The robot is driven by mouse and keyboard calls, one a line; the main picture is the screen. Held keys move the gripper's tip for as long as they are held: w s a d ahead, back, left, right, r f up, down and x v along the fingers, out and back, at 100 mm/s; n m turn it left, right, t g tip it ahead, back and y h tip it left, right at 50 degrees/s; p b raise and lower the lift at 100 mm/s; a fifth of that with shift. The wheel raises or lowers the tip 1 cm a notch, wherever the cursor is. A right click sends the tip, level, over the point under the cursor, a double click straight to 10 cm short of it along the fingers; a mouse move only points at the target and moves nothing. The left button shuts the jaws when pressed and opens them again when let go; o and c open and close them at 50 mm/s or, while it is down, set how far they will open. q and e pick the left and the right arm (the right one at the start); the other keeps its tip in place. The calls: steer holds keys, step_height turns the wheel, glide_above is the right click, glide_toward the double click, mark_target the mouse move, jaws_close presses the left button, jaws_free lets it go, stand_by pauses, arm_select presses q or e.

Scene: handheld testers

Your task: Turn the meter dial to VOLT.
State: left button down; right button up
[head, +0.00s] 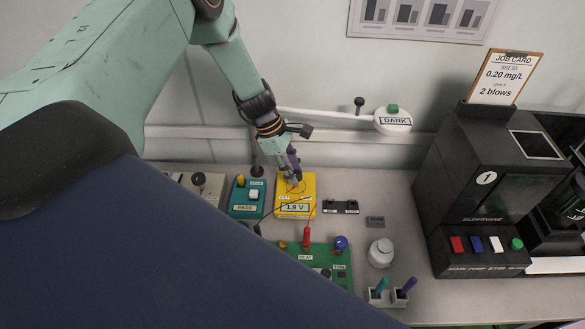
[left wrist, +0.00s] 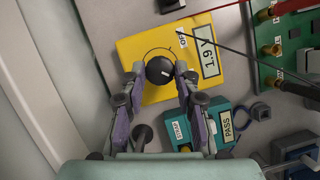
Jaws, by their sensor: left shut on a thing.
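The yellow meter (head: 308,183) lies on the bench, and its display reads 1.9 V. In the left wrist view the yellow meter (left wrist: 130,47) has a round black dial (left wrist: 159,71) with a short white mark on it and an arc printed around it. A small white label (left wrist: 181,38) sits beside the arc, too small to read surely. My left gripper (head: 292,183) reaches down over the meter. In the left wrist view my left gripper (left wrist: 160,68) has a fingertip on each side of the dial and is shut on it. My right gripper is not in view.
A teal tester (head: 246,208) showing PASS stands left of the meter. A green board (head: 318,262) with a red probe (head: 307,237) is in front. Thin leads cross near the meter. A black machine (head: 470,170) stands at the right. A white arm with a DARK pad (head: 393,122) is behind.

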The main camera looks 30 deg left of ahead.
arm_select(q)
steer(key=shift+w, duration=0.1)
steer(key=c, duration=1)
jaws_free()
steer(key=shift+r, duration=0.15)
step_height(320, 180, up, 10)
steer(key=shift+f, duration=0.1)
